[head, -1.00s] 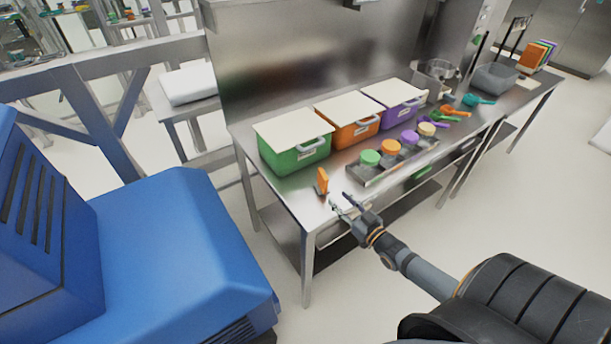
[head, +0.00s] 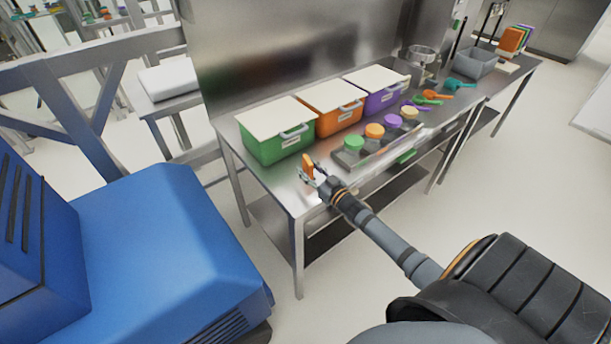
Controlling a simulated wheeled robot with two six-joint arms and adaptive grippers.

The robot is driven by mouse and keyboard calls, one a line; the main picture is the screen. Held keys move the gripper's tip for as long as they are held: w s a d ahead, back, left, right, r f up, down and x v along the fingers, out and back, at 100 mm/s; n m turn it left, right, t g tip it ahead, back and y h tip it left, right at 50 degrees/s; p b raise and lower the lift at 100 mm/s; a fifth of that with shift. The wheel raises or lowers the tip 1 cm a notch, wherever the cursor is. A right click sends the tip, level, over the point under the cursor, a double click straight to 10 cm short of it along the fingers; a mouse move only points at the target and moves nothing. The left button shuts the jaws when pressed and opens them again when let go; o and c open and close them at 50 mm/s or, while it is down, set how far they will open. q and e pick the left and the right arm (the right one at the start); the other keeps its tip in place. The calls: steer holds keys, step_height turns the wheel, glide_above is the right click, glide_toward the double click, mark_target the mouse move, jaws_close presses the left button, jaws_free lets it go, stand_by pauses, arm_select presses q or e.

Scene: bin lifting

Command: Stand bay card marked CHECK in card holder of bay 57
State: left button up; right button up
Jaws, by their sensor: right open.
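A small orange upright piece (head: 308,163), which may be the bay card, stands at the near left part of the steel table (head: 283,190). No writing on it can be read. My right gripper (head: 311,173) is open, with its fingertips right at the orange piece. I cannot tell whether they touch it or whether the piece is between them. No card holder or bay number can be made out. My left gripper is not in view.
Green (head: 280,146), orange (head: 333,120) and purple (head: 383,101) bins with pale lids stand along the table's back. A tray (head: 350,159) with several round coloured lids lies in front. Scoops, a grey tub (head: 476,65) and upright coloured boards (head: 512,40) are farther right.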

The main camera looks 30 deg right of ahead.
mark_target(309, 165)
steer(key=shift+w, duration=0.25)
steer(key=shift+s, duration=0.1)
steer(key=shift+c, duration=0.8)
jaws_close()
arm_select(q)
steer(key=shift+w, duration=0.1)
arm_select(e)
steer(key=shift+r, duration=0.1)
steer(key=shift+r, duration=0.3)
step_height(309, 165, up, 3)
steer(key=shift+f, duration=0.1)
arm_select(q)
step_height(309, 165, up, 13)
steer(key=p, duration=1.3)
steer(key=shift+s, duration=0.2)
arm_select(e)
steer(key=s+a+r, duration=0.4)
steer(key=s+r, duration=0.5)
steer(key=s, duration=0.4)
steer(key=shift+s+a+r, duration=0.15)
steer(key=shift+r, duration=0.1)
